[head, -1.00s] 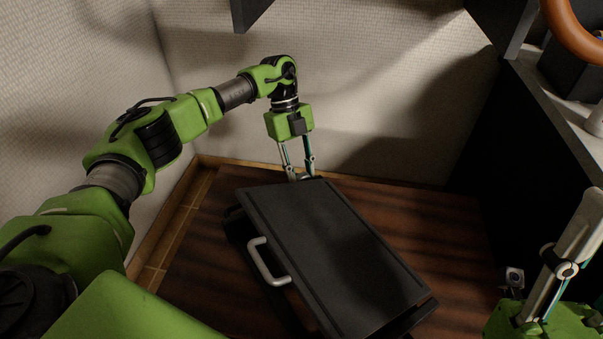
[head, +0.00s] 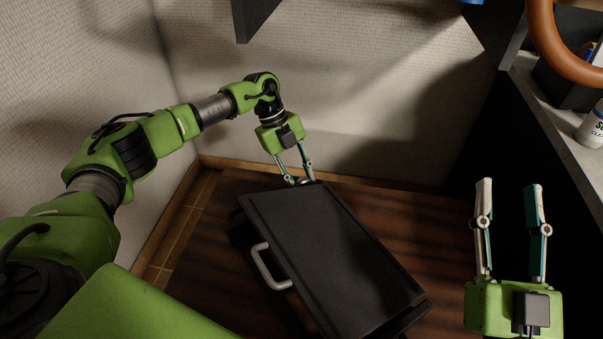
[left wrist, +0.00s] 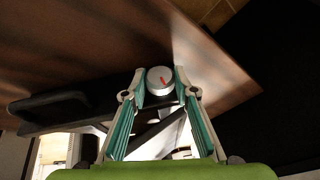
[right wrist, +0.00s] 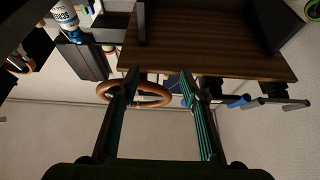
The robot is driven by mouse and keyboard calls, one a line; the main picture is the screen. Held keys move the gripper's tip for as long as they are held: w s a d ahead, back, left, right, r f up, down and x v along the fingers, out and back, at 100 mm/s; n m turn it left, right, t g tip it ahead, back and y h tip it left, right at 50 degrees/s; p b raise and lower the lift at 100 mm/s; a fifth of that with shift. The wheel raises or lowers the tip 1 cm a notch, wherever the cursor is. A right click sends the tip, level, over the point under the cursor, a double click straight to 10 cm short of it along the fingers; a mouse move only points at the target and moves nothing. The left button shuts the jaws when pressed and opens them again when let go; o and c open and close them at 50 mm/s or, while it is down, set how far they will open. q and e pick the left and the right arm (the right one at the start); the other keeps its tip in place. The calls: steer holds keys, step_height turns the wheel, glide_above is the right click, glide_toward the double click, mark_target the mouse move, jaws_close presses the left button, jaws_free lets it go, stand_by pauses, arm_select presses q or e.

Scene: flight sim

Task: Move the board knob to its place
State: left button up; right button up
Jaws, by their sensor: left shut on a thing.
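The knob (left wrist: 160,80) is a round silver dial with a red mark, seen in the left wrist view between my left fingertips. My left gripper (head: 301,182) is shut on it at the far edge of the black board (head: 325,250). In the head view the board's edge and the fingers mostly hide the knob. I cannot tell whether the knob touches the board. My right gripper (head: 510,184) is open and empty, fingers up, at the right of the head view; its fingers also show apart in the right wrist view (right wrist: 158,74).
The black board lies on a brown wooden surface (head: 440,225), with a silver handle (head: 268,266) on its left side. A dark cabinet side and a grey counter (head: 552,105) stand at the right, with an orange ring (head: 542,45) above. Bare wood lies right of the board.

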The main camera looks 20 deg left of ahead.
arm_select(q)
steer(key=shift+s+t+h+p, duration=0.2)
steer(key=shift+t+h+p, duration=0.2)
steer(key=shift+t+p, duration=0.35)
steer(key=shift+s+a+f+m+t+h+p, duration=0.1)
steer(key=shift+m+t+h+p, duration=0.35)
steer(key=shift+t+p, duration=0.25)
steer(key=shift+t+h, duration=0.35)
steer(key=shift+h, duration=0.1)
arm_select(e)
step_height(320, 180, down, 18)
steer(key=s+d+g+h, duration=0.1)
steer(key=d+g+h, duration=0.1)
steer(key=g, duration=0.7)
steer(key=shift+d+m+h, duration=0.3)
steer(key=shift+d+h, duration=0.05)
steer(key=shift+h, duration=0.25)
steer(key=shift+s, duration=0.1)
arm_select(q)
steer(key=o, duration=1.1)
steer(key=shift+a, duration=0.1)
steer(key=v, duration=1.2)
steer(key=shift+f, duration=0.1)
